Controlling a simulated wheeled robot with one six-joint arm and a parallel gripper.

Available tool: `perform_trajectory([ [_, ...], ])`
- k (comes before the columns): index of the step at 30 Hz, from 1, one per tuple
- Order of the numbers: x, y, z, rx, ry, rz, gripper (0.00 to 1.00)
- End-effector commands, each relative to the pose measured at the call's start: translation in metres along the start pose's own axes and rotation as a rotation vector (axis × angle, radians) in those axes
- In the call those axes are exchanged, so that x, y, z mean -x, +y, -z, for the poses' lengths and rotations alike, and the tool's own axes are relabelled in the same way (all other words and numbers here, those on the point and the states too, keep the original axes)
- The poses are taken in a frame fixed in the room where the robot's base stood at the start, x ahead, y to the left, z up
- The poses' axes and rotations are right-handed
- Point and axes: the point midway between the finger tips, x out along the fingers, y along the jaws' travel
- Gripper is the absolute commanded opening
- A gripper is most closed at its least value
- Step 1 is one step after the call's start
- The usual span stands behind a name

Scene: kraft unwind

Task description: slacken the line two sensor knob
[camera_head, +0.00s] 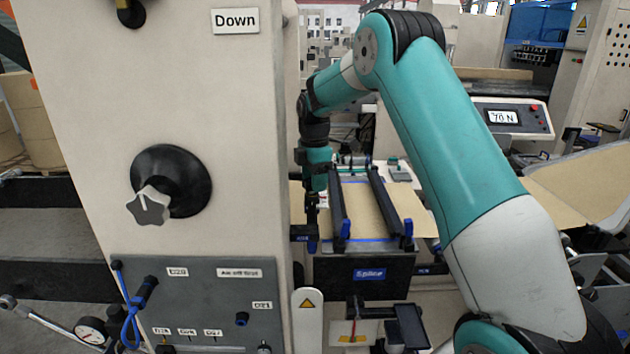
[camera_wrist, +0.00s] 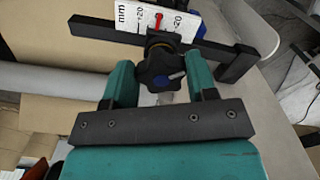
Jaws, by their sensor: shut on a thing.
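In the wrist view, a black star-shaped knob (camera_wrist: 160,69) sits below a white millimetre scale (camera_wrist: 155,20) with a red pointer close to its zero. A small light pin shows on the knob's right side. My gripper (camera_wrist: 162,82) has its two teal fingers on either side of the knob and is shut on it. In the head view, my gripper (camera_head: 312,205) points down beside the left edge of the splice table. The knob is not clear there. No label in the wrist view names the sensor's line.
A dark bracket bar (camera_wrist: 227,57) runs behind the knob. The splice table (camera_head: 365,210) carries brown paper, two dark bars and blue clamps. A tall beige panel (camera_head: 215,120) with a grey star knob (camera_head: 149,206) stands close on the left. A display (camera_head: 503,117) reads 70 N.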

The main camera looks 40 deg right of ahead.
Motion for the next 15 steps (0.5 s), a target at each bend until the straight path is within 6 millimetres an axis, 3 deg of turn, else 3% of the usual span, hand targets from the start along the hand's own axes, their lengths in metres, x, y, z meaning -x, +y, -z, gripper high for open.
perform_trajectory([
  [15, -0.0052, 0.0021, 0.0014, 0.490, 0.002, 0.007, 0.29],
])
